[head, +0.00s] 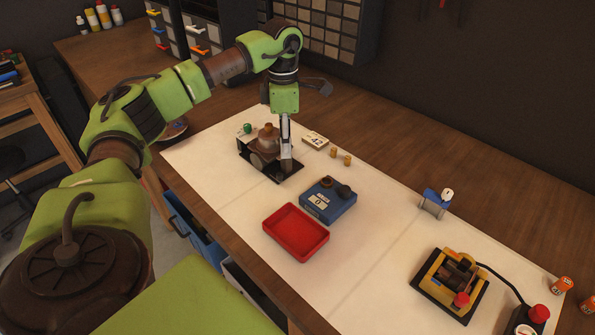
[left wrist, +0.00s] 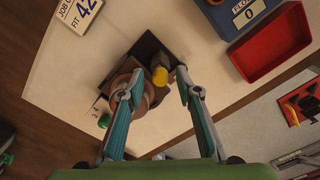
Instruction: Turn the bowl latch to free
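A dark fixture (head: 290,177) stands on the pale mat at the left end of the bench. A brown rounded bowl part (head: 267,139) sits on it; it also shows in the left wrist view (left wrist: 126,77). A yellow knob (left wrist: 160,77) shows in the left wrist view beside the bowl part; I cannot tell for certain that it is the latch. My left gripper (head: 286,157) points down over the fixture. In the left wrist view its fingers (left wrist: 157,78) are apart, with the yellow knob between their tips; contact is unclear. My right gripper is not in view.
A red tray (head: 296,233) and a blue scale box (head: 328,205) stand right of the fixture. A job card (head: 314,140) and small brass pieces (head: 340,157) lie behind. A yellow device (head: 452,280) is further right. The mat between is mostly clear.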

